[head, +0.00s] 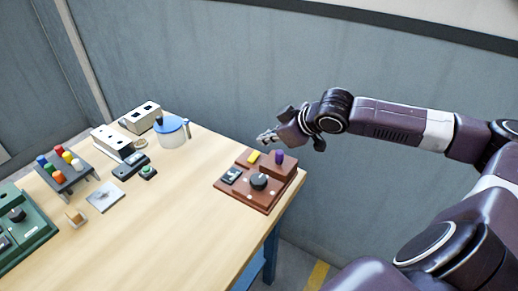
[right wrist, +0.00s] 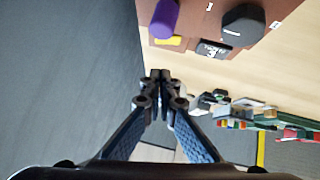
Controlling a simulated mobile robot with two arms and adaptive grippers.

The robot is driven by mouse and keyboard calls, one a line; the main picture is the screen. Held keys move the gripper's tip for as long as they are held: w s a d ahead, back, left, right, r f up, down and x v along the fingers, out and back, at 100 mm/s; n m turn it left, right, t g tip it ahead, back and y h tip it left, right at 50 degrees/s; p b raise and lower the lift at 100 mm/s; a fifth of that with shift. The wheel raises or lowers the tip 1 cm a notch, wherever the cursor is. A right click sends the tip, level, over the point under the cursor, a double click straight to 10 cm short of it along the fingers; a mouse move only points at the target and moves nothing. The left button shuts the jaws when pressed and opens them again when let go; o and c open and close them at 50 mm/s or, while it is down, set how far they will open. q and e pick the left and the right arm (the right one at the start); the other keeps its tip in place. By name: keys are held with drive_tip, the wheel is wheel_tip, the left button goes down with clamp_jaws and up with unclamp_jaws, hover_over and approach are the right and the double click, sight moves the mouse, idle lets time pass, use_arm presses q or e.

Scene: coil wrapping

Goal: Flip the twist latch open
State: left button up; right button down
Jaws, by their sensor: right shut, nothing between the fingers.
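A brown board (head: 249,193) lies at the right end of the wooden table. It carries a black round knob (head: 258,181), a black switch (head: 230,176), a yellow piece (head: 253,157) and an upright purple knob (head: 279,157). I cannot tell for sure which of these is the twist latch. In the right wrist view the purple knob (right wrist: 164,18), yellow piece (right wrist: 168,42) and black knob (right wrist: 243,25) show at the top. My right gripper (head: 266,138) is shut and empty beyond the board's far edge, apart from it; its fingertips also show in the wrist view (right wrist: 160,76). My left gripper is out of view.
A blue-lidded jug (head: 172,132), white boxes (head: 112,142), a rack of coloured pegs (head: 66,176) and a green panel (head: 28,228) stand to the left on the table. A grey wall is behind.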

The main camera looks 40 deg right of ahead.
sight(254, 157)
drive_tip(key=x, duration=0.4)
drive_tip(key=shift+w+p, duration=0.15)
drive_tip(key=shift+p, duration=0.25)
wheel_tip(254, 157, down, 3)
drive_tip(key=shift+w+d+r, duration=0.1)
drive_tip(key=shift+d+r, duration=0.05)
drive_tip(key=shift+d, duration=0.05)
drive_tip(key=shift+d+f+p, duration=0.2)
drive_tip(key=shift+f+p, duration=0.1)
drive_tip(key=shift+f, duration=0.45)
